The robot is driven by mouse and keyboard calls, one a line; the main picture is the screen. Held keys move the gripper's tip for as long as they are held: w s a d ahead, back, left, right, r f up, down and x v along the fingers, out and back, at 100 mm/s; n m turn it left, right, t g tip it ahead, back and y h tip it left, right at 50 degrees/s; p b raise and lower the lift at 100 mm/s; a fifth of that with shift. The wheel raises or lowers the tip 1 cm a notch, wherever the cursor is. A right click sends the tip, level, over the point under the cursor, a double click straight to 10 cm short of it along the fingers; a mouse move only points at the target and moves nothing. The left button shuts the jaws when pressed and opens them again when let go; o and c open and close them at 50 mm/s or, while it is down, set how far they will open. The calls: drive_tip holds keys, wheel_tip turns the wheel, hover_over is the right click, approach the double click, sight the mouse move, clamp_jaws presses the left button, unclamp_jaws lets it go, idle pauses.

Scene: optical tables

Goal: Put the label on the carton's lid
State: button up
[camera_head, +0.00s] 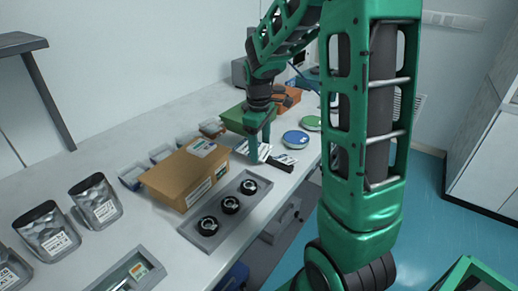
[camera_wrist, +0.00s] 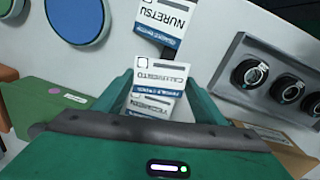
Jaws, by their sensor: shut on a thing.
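The carton (camera_head: 178,176) is a closed brown box on the table in the head view. Its lid has a small white and green patch at the far corner, and print shows on its side. Part of the carton shows at the lower right of the wrist view (camera_wrist: 292,157). My gripper (camera_head: 258,157) is beyond the carton, low over white labels (camera_head: 286,158). In the wrist view a white label with dark print and a blue strip (camera_wrist: 160,74) lies at the fingertips, and my gripper is shut on a label. Another label reading NURETSU (camera_wrist: 168,18) lies farther out. The exact grip is partly hidden.
A grey tray with three black round parts (camera_head: 228,205) lies right of the carton. Small bins (camera_head: 162,153) stand behind it, and a green box (camera_head: 234,117) stands beyond. Blue (camera_head: 295,139) and green (camera_head: 311,122) discs lie farther along. Silver pouches (camera_head: 96,200) stand at left.

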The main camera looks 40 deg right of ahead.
sight(260, 152)
wheel_tip(260, 152, up, 4)
drive_tip(key=shift+a+r, duration=0.1)
drive_tip(key=shift+r, duration=0.15)
drive_tip(key=s+a+r, duration=0.3)
drive_tip(key=a+r, duration=0.3)
drive_tip(key=a, duration=0.5)
drive_tip(key=shift+s+r, duration=0.15)
drive_tip(key=shift+r, duration=0.05)
drive_tip(key=shift+a, duration=0.1)
